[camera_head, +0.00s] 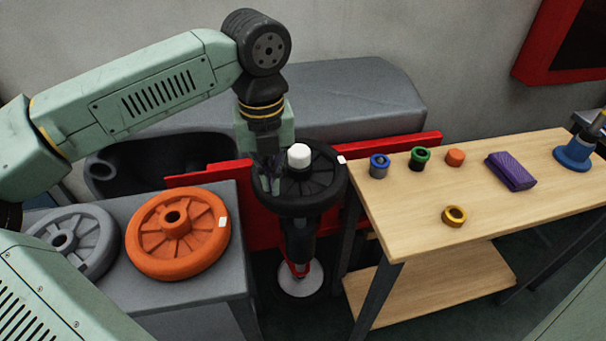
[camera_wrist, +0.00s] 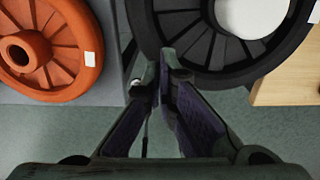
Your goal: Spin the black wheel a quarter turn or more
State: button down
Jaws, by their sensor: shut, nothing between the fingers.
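The black wheel (camera_head: 309,192) lies flat on an upright post, with a white cap (camera_head: 299,155) at its hub and a small white mark on its right rim. In the wrist view the black wheel (camera_wrist: 175,55) fills the top, with the white cap (camera_wrist: 251,8) at the upper right. My gripper (camera_head: 270,188) is at the wheel's left side. In the wrist view my gripper (camera_wrist: 165,78) is shut and empty, with its fingertips over the wheel's near rim. I cannot tell whether they touch it.
An orange wheel (camera_head: 207,259) and a grey wheel (camera_head: 97,260) lie on a grey stand at left. A wooden table (camera_head: 410,232) at right holds several rings, an orange piece and a purple block (camera_head: 511,171). A red bar (camera_head: 398,146) runs behind the black wheel.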

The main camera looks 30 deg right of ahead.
aim_at(305, 200)
jog(key=shift+f+b, duration=0.85)
dwell(0.4)
jog(key=shift+s+d+r, duration=0.1)
jog(key=shift+s+d, duration=0.5)
jog(key=shift+s, duration=0.35)
jog(key=shift+b, duration=0.3)
jog(key=shift+s+d+b, duration=0.35)
jog(key=shift+s+d, duration=0.4)
jog(key=shift+d, duration=0.05)
jog(key=shift+s+d+b, duration=0.15)
jog(key=shift+s+d, duration=0.1)
jog(key=shift+d, duration=0.25)
jog(key=shift+s+d+b, duration=0.15)
jog(key=shift+s+d, duration=0.1)
jog(key=shift+d, duration=0.2)
